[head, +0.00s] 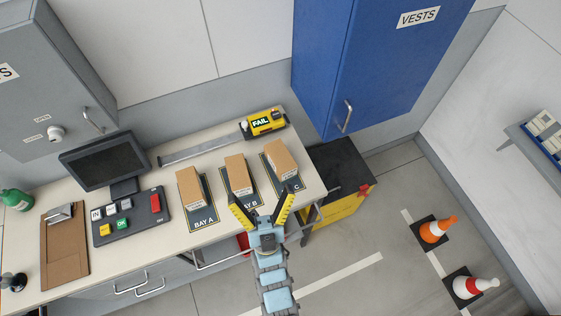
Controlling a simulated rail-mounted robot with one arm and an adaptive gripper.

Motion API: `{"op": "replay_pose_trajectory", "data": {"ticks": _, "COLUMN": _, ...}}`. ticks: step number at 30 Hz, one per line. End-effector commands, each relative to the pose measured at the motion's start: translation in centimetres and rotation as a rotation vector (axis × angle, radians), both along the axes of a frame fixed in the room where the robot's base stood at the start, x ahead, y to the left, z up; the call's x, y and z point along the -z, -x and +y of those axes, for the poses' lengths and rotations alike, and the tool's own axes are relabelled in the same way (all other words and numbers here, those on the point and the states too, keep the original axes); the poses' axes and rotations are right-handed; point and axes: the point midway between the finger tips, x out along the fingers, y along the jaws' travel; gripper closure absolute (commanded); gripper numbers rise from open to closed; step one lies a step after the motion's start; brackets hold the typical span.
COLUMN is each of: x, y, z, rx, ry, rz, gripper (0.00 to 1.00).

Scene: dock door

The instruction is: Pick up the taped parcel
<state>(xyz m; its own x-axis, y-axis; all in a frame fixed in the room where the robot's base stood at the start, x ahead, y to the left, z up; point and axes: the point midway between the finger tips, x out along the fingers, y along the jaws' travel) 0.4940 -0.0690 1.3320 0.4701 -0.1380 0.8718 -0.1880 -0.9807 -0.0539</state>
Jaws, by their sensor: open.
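Three brown box parcels stand on dark bay mats on the bench: one on the BAY A mat (204,222), one on BAY B, one on the mat marked C. They are the left parcel (190,187), the middle parcel (237,174) and the right parcel (280,160). Tape is too small to make out, so I cannot tell which is the taped one. My gripper (262,203) is open, its yellow-and-black fingers spread and empty. In the picture it is in front of the middle and right parcels, over the bench's front edge, and partly covers their mats.
A yellow FAIL device (263,122) sits at the bench's back right. A button panel (128,214), monitor (104,160) and clipboard (65,250) stand left. A blue VESTS cabinet (350,70) hangs behind, right.

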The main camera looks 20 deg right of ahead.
Motion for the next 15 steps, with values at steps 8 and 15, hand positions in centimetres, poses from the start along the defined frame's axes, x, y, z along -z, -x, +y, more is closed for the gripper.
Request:
{"op": "replay_pose_trajectory", "data": {"ticks": 8, "x": 4.3, "y": -5.8, "z": -10.3, "rx": 0.185, "ry": -0.128, "rz": 0.308, "gripper": 0.0}}
{"op": "replay_pose_trajectory", "data": {"ticks": 15, "x": 9.0, "y": -8.7, "z": -17.0, "rx": 0.241, "ry": -0.231, "rz": 0.569, "gripper": 0.0}}
